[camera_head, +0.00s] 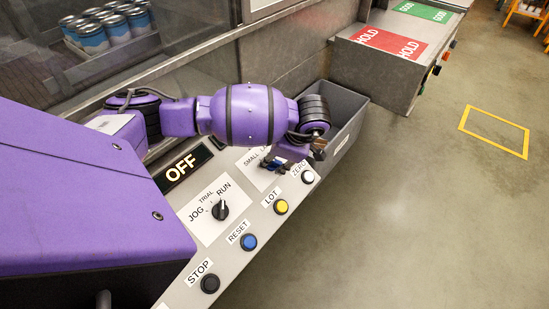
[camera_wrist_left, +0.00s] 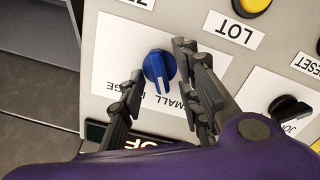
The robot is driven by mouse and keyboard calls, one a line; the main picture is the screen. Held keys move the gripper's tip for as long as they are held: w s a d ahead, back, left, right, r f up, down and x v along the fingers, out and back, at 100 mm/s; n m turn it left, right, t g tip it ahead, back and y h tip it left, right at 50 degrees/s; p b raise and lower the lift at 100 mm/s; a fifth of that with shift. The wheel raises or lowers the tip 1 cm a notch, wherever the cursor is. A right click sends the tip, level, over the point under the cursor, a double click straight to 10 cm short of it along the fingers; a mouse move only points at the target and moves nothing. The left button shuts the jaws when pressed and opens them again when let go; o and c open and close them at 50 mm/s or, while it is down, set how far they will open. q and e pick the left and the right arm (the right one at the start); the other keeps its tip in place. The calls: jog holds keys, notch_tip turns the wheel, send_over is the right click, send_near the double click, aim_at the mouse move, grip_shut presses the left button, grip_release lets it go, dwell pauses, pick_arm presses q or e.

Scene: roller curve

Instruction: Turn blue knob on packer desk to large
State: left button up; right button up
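The blue knob (camera_wrist_left: 158,68) sits on a white label plate in the left wrist view. Its white pointer line points down in that picture, tilted slightly right, toward the partly covered lettering, where "MALL" and "GE" can be read. My left gripper (camera_wrist_left: 160,80) is open, with one finger on the left of the knob and the other on its right, close to its edge. Whether a finger touches it I cannot tell. In the head view my left gripper (camera_head: 280,163) covers most of the knob. My right gripper is not in view.
The sloping packer desk panel also has a black RUN/JOG knob (camera_head: 220,210), a yellow LOT button (camera_head: 281,206), a blue RESET button (camera_head: 249,242), a black STOP button (camera_head: 210,283) and a white ZERO button (camera_head: 308,176). A grey bin (camera_head: 350,128) adjoins the panel.

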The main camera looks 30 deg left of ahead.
pick_arm(q)
grip_shut()
dwell(0.4)
jog(key=m, duration=0.3)
jog(key=shift+w+b, duration=0.1)
jog(key=shift+b, duration=0.25)
jog(key=m, duration=0.3)
jog(key=shift+w+m+b, duration=0.1)
jog(key=shift+m+b, duration=0.2)
jog(key=shift+b, duration=0.1)
jog(key=m, duration=0.3)
jog(key=shift+m+g+b, duration=0.3)
jog(key=shift+g+b, duration=0.1)
jog(key=shift+d+m, duration=0.1)
jog(key=shift+m, duration=0.8)
